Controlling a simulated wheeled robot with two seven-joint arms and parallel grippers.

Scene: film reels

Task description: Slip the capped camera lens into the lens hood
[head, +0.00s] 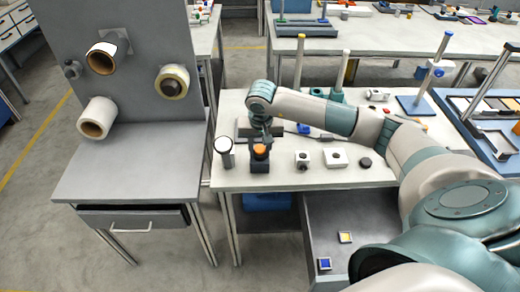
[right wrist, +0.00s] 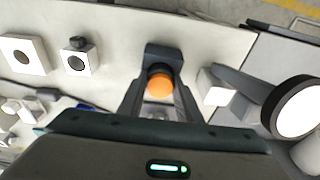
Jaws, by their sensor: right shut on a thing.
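An orange-topped round piece (head: 260,149), which looks like the capped lens, is upright at a dark block (head: 259,167) near the table's front edge. My right gripper (head: 262,143) comes down on it from above and is shut on it. In the right wrist view the orange cap (right wrist: 159,86) shows between the two fingers, with the dark block (right wrist: 163,53) just beyond. I cannot tell whether the piece sits inside the block or just above it. No separate lens hood can be made out for sure; the dark block may be it. My left gripper is out of view.
A cylinder with a white top and dark rim (head: 224,146) stands close on the left. A grey stand with rolls (head: 130,175) is at far left.

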